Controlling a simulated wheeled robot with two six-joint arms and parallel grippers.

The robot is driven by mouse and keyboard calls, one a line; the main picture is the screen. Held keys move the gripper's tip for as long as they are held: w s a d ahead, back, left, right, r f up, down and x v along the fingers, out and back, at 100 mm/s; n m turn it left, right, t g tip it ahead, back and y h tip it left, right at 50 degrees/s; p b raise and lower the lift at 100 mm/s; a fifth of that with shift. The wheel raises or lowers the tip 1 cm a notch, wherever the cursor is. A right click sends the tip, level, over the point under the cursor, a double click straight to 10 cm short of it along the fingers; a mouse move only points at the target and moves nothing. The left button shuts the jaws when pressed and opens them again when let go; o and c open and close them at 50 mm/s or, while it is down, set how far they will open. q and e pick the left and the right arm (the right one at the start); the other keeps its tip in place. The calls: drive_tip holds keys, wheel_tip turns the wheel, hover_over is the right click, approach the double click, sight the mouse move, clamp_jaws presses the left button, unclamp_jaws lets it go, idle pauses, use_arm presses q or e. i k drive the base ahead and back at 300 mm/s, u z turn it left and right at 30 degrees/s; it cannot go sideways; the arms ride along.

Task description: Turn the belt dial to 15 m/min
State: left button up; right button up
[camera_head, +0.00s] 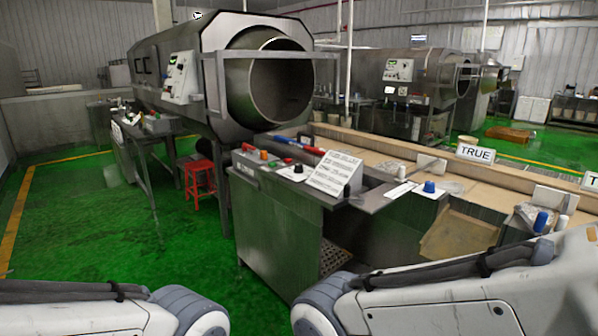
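A blue knob (429,187) stands on a white plate (418,198) at the right part of the workbench. I cannot tell which one is the belt dial; the scale marks and the setting are too small to read. A white sign with lines of print (335,173) stands between them; its text is not legible. My two arms show at the bottom of the picture, left and right, but neither gripper is in view.
The metal workbench (275,225) fills the middle. Orange and red buttons (264,155) and a red-blue handle (292,146) are on its left part. A TRUE sign (475,154) stands behind. A large drum (270,85) and red stool (199,182) are beyond. Green floor at left is clear.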

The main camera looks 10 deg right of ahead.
sight(298, 169)
drive_tip(key=u, duration=0.6)
drive_tip(key=i, duration=1.1)
drive_tip(key=u, duration=0.45)
drive_tip(key=i, duration=1.3)
drive_tip(key=z, duration=0.85)
drive_tip(key=i, duration=0.85)
drive_tip(key=z, duration=0.85)
